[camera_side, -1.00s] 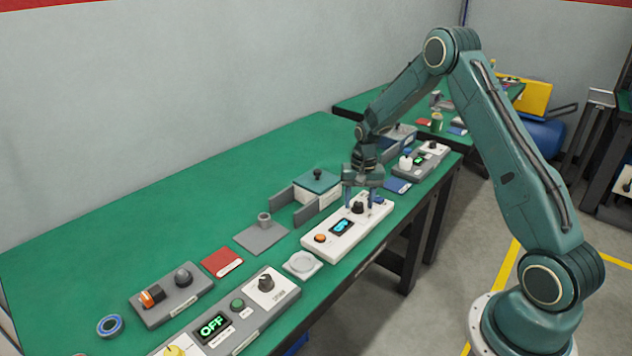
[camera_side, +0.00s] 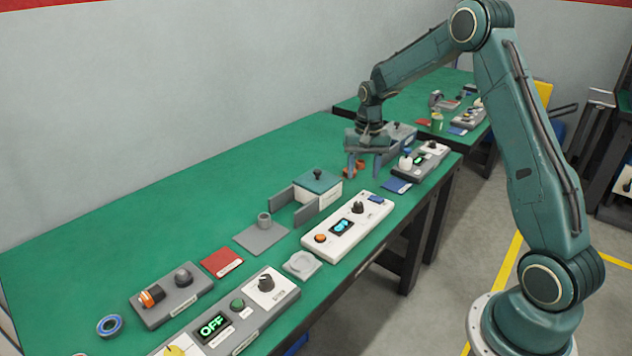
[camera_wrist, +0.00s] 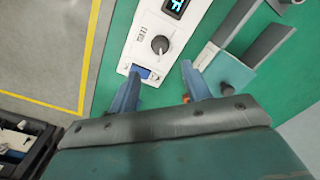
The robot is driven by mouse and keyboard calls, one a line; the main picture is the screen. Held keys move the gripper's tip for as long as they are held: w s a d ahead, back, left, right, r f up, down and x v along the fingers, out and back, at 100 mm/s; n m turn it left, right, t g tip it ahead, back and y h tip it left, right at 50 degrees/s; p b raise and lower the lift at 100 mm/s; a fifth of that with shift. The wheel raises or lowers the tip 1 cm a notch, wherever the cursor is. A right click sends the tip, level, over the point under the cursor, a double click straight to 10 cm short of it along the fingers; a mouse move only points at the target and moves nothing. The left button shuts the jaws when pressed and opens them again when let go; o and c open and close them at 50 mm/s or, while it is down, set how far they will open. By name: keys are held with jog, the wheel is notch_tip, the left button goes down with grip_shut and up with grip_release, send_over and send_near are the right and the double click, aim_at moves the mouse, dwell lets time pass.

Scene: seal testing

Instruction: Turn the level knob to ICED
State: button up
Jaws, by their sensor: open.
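A white panel (camera_side: 372,212) on the green bench carries a dark knob (camera_side: 357,208), a small blue-lit display (camera_side: 342,228), an orange button (camera_side: 319,238) and a blue patch (camera_side: 376,198). The knob also shows in the wrist view (camera_wrist: 160,44), with a pale pointer mark. Its lettering and the display are too small to read, so I cannot confirm that it is the level knob. My gripper (camera_side: 366,168) is open, above the bench beyond the panel's far right end, apart from the knob. In the wrist view its empty fingers (camera_wrist: 160,74) point towards the panel.
A grey panel (camera_side: 420,163) with a green display is at right. A control panel (camera_side: 252,312) reading OFF, with a dark knob (camera_side: 265,283), is at front left. The bench's back left is clear.

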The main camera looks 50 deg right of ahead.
jog(key=shift+r, duration=1.95)
jog(key=shift+s+r, duration=0.1)
jog(key=s+a+r+n+t, duration=0.3)
jog(key=s+a+r+n, duration=0.2)
jog(key=s+a+r, duration=0.75)
jog(key=s+a+r+n+t, duration=0.1)
jog(key=s+a+n, duration=0.4)
jog(key=s, duration=1)
jog(key=a+t, duration=0.1)
jog(key=a, duration=0.2)
jog(key=shift+r, duration=0.15)
